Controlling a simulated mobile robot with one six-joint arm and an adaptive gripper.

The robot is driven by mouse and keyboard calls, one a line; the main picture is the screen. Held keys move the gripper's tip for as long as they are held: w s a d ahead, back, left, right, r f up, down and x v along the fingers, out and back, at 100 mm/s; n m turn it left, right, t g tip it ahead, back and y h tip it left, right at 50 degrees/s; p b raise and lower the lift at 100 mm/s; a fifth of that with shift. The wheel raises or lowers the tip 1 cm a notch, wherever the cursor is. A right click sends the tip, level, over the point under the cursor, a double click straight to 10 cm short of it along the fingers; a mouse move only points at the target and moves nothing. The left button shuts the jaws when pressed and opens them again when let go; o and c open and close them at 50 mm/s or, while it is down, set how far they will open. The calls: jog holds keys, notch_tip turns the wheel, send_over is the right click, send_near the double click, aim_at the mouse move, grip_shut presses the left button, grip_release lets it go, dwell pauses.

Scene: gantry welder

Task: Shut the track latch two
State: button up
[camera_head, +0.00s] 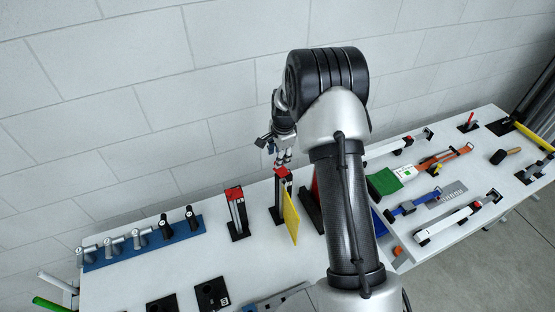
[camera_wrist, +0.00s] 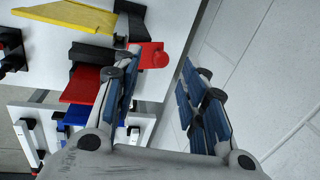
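My gripper (camera_head: 284,158) is above the back of the white bench, beside a red-topped upright fixture (camera_head: 282,174) with a yellow plate (camera_head: 291,216). A second red-topped upright fixture (camera_head: 234,196) stands to its left, and a dark red piece is partly hidden behind my arm. I cannot tell which of these is track latch two. In the wrist view my gripper (camera_wrist: 160,50) has its blue-padded fingers apart. A red tab (camera_wrist: 153,55) shows between them, beyond or near the left finger; contact is not clear. The yellow plate (camera_wrist: 70,15) shows at the upper left.
A blue strip (camera_head: 150,242) with several handled clamps lies at the left. At the right are a green block (camera_head: 382,181), white and blue bar clamps, an orange tool and a black-headed tool (camera_head: 505,155). A tiled wall (camera_head: 110,120) stands close behind the bench.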

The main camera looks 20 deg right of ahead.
jog(key=shift+w+f, duration=0.2)
jog(key=shift+f, duration=0.85)
jog(key=shift+w+f, duration=0.2)
jog(key=shift+f, duration=0.85)
grip_shut()
